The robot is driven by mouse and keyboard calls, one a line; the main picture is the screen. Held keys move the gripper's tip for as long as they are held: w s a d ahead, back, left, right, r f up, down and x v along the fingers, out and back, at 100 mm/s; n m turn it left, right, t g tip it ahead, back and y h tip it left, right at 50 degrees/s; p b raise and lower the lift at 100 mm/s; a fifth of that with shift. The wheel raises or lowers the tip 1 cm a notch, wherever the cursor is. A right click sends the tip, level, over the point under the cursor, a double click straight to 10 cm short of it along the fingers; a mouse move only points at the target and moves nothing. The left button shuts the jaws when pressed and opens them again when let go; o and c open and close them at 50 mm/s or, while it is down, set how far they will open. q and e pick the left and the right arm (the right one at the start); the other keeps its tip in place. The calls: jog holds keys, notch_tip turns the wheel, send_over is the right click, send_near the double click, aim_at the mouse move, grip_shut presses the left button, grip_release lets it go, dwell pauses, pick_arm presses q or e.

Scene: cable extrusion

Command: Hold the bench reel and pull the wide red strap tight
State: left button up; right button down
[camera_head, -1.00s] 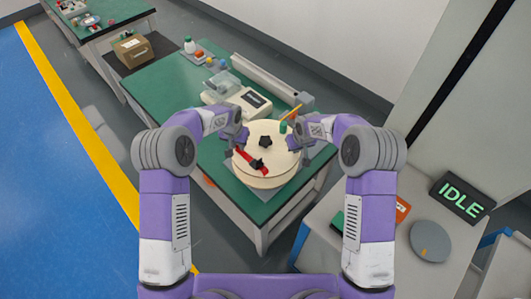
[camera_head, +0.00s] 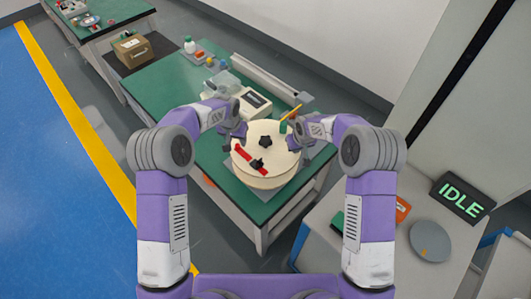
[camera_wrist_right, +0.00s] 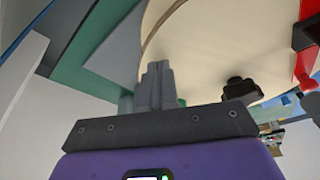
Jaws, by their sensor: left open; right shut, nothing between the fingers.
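The bench reel (camera_head: 275,176) is a round cream drum with a dark knob (camera_head: 265,142) at its middle, lying flat on the green bench. A short red strap (camera_head: 243,155) crosses its left top face, beside a black clamp-like knob (camera_head: 257,163). My left gripper (camera_head: 236,143) is open at the reel's upper-left edge, close to the strap's end; contact cannot be told. My right gripper (camera_head: 297,142) is at the reel's right edge. In the right wrist view its fingers (camera_wrist_right: 157,80) are shut and empty beside the reel's rim (camera_wrist_right: 165,25); the strap (camera_wrist_right: 305,65) shows at right.
A white instrument box (camera_head: 254,103) and a clear bin (camera_head: 222,82) stand behind the reel. A grey rail (camera_head: 270,80) runs along the bench's back. A side table with an IDLE sign (camera_head: 461,198) is at right.

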pick_arm(q)
jog(key=shift+w+v, duration=0.2)
jog(key=shift+v, duration=0.7)
jog(key=shift+w+v, duration=0.2)
jog(key=shift+v, duration=0.7)
jog(key=shift+w+v, duration=0.15)
jog(key=shift+v, duration=0.8)
pick_arm(e)
jog(key=shift+s+d+f, duration=0.1)
jog(key=shift+s+f, duration=0.15)
jog(key=shift+f, duration=0.15)
pick_arm(q)
jog(key=shift+d+r, duration=0.1)
jog(key=shift+d, duration=0.05)
pick_arm(e)
jog(key=shift+r, duration=0.15)
jog(key=shift+w+r+p, duration=0.25)
jog(key=shift+r+p, duration=0.3)
jog(key=shift+r, duration=0.45)
jog(key=shift+r+p, duration=0.95)
jog(key=shift+r, duration=1.1)
pick_arm(q)
notch_tip(320, 180, up, 3)
jog(key=shift+w+f, duration=0.1)
pick_arm(e)
jog(key=shift+r, duration=0.1)
jog(key=v, duration=0.7)
jog(key=shift+r, duration=0.2)
